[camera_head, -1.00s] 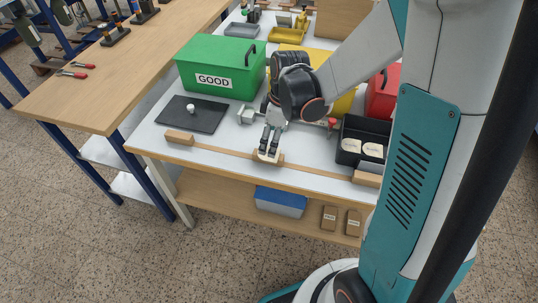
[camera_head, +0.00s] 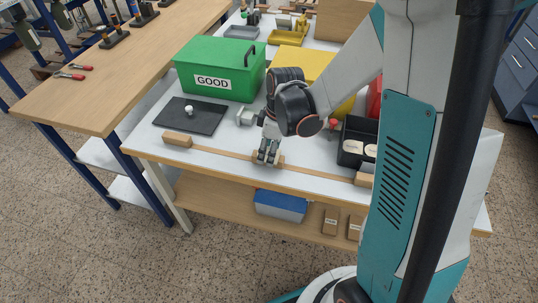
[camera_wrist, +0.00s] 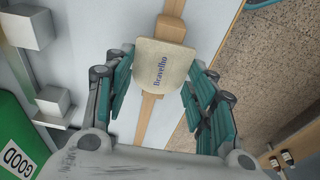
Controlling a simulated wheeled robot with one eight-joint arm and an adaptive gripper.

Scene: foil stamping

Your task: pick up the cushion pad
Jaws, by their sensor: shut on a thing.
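The cushion pad (camera_wrist: 162,66) is a flat beige piece with rounded corners and blue lettering. In the wrist view it sits between the two fingers of my gripper (camera_wrist: 163,62), which is shut on it. Behind the pad in that view runs a wooden strip (camera_wrist: 152,121) with a block at its end. In the head view my gripper (camera_head: 268,159) points down at the wooden strip along the front of the white table (camera_head: 213,166). The pad is not clearly seen there, being hidden or blurred by the fingers.
A black plate with a white knob (camera_head: 190,114) and a green GOOD box (camera_head: 219,67) stand to the left. A black tray (camera_head: 346,158) with pale round-edged pieces is to the right. A yellow box (camera_head: 300,68) stands behind. Wooden end blocks (camera_head: 178,139) flank the strip.

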